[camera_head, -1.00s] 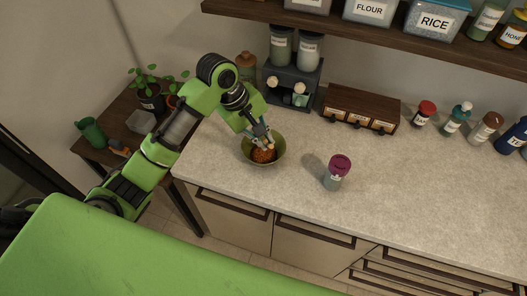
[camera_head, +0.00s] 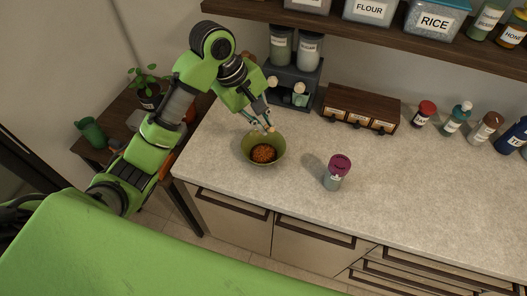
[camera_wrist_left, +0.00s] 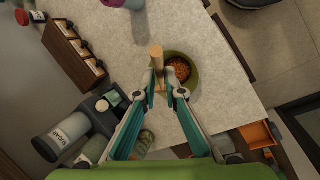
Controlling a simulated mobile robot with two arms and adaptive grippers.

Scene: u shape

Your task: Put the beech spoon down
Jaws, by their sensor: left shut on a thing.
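My left gripper (camera_head: 263,128) is above the back rim of a green bowl (camera_head: 277,155) on the counter. In the left wrist view its fingers (camera_wrist_left: 166,88) are shut on the beech spoon (camera_wrist_left: 157,54), a pale wooden piece whose end shows just beyond the fingertips. The rest of the spoon is hidden or too small to tell. The bowl also shows in the left wrist view (camera_wrist_left: 194,82), beside the spoon, with orange-brown food in it. My right gripper is in neither view.
A purple-lidded shaker (camera_head: 337,173) stands on the counter (camera_head: 420,190) right of the bowl. A wooden drawer box (camera_head: 360,110), a dark rack (camera_head: 292,88) and several bottles line the back. The counter's front middle is clear.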

